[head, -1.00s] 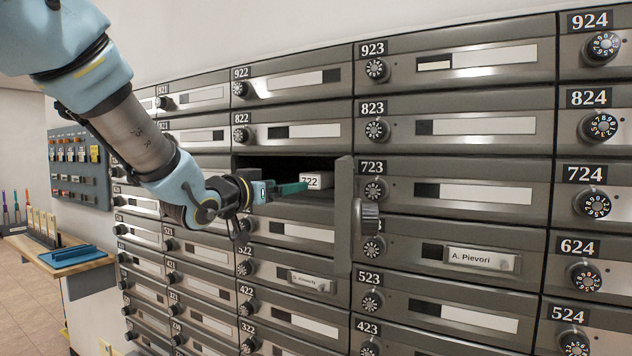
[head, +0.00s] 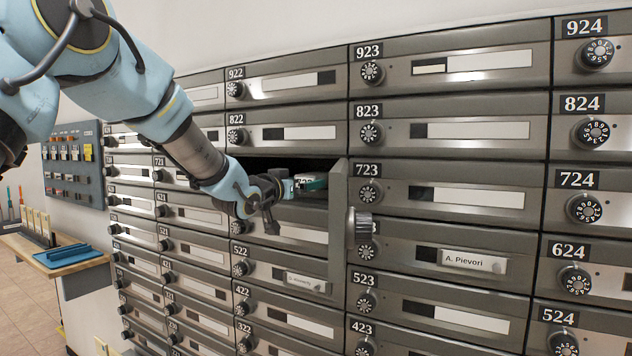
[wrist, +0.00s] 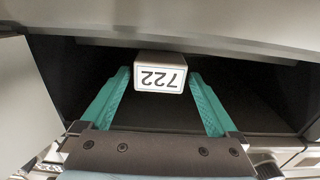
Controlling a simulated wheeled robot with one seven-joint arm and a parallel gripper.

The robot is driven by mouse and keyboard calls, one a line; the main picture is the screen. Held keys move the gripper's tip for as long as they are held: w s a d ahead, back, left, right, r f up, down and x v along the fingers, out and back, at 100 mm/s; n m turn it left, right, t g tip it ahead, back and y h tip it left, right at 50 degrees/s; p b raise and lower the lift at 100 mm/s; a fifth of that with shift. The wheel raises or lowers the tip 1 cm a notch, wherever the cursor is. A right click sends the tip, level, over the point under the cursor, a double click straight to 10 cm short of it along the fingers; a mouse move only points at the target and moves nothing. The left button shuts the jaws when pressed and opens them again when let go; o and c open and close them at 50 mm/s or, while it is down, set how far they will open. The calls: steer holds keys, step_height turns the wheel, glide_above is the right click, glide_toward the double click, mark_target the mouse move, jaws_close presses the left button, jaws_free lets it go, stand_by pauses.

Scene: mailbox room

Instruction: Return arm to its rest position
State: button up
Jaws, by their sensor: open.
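My gripper (wrist: 164,95) is open at the mouth of an open mailbox compartment (wrist: 240,85). Its two green fingers reach into the opening in the wrist view.
The compartment's door (head: 337,225) stands swung out just right of my gripper, its dial (head: 362,225) facing right. Closed mailboxes with dials surround the opening. A wooden shelf (head: 85,262) with a blue tray and a key panel (head: 72,160) are at the left.

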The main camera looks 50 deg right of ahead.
steer(key=shift+w+d, duration=0.2)
steer(key=shift+d, duration=0.45)
steer(key=shift+c, duration=0.2)
steer(key=c, duration=1.1)
steer(key=shift+r, duration=0.3)
steer(key=b+v, duration=0.3)
steer(key=v, duration=1.2)
